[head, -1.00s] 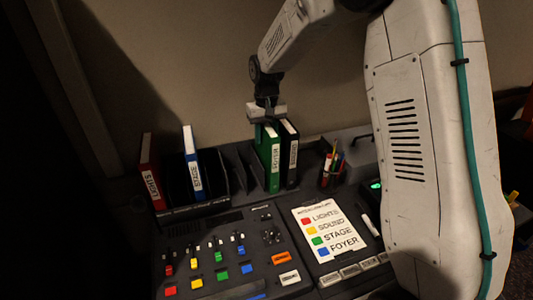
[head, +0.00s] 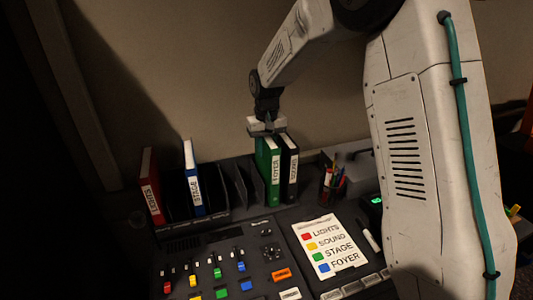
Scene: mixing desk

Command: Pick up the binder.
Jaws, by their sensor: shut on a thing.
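The green binder labelled FOYER (head: 268,172) stands upright in the rack at the back of the desk. My gripper (head: 266,131) is above it, shut on its top edge. The black binder (head: 290,165) stands close beside it on the right, its label hard to read. The red binder labelled LIGHTS (head: 150,188) and the blue binder labelled STAGE (head: 193,178) stand farther left in the rack. The fingertips are small and dark, and their far side is hidden.
The rack (head: 240,183) has empty slots between the blue and green binders. A pen holder (head: 332,183) stands right of the black binder. In front lie the mixing desk (head: 205,255) with its sliders and a colour-key card (head: 328,245). The wall is close behind.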

